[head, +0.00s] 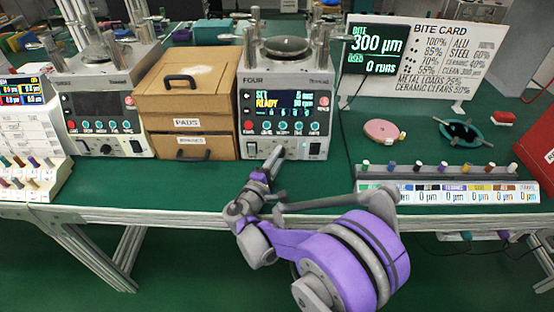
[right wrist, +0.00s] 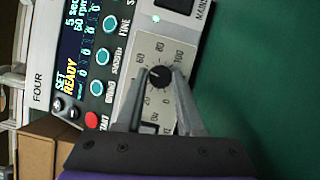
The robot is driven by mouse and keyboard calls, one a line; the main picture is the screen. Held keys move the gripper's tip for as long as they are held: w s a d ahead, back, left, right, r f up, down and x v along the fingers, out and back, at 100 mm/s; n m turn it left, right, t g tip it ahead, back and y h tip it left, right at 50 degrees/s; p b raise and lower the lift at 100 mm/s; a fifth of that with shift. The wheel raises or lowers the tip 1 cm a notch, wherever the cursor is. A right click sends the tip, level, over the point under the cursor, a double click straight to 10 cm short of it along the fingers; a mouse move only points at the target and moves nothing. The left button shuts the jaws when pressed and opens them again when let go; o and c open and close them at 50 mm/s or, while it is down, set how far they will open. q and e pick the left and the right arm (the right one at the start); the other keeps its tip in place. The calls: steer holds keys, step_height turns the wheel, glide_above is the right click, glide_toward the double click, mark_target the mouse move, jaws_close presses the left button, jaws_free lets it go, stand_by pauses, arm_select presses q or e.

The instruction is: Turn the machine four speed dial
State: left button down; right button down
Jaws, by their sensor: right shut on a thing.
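Machine four (head: 289,75) stands at the back of the bench in the head view, with "FOUR" and "READY" on its front. Its black speed dial (right wrist: 159,77) shows in the right wrist view, on a pale plate (right wrist: 160,52) with numbers around it. My right gripper (right wrist: 160,82) is shut on the dial, one finger on each side. In the head view my right gripper (head: 276,156) reaches the lower front of machine four and hides the dial there. My left gripper is not in view.
A wooden drawer unit (head: 190,85) stands left of machine four, with machine three (head: 100,90) beyond it. At right are a bite card (head: 430,55), a pink disc (head: 381,131), a teal ring (head: 460,132) and a row of small bottles.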

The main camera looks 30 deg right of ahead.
steer(key=shift+n, duration=0.4)
steer(key=c, duration=0.5)
jaws_free()
steer(key=shift+s, duration=0.1)
steer(key=v, duration=1)
steer(key=shift+s+a+f, duration=0.15)
steer(key=shift+a, duration=0.15)
steer(key=shift+p, duration=0.3)
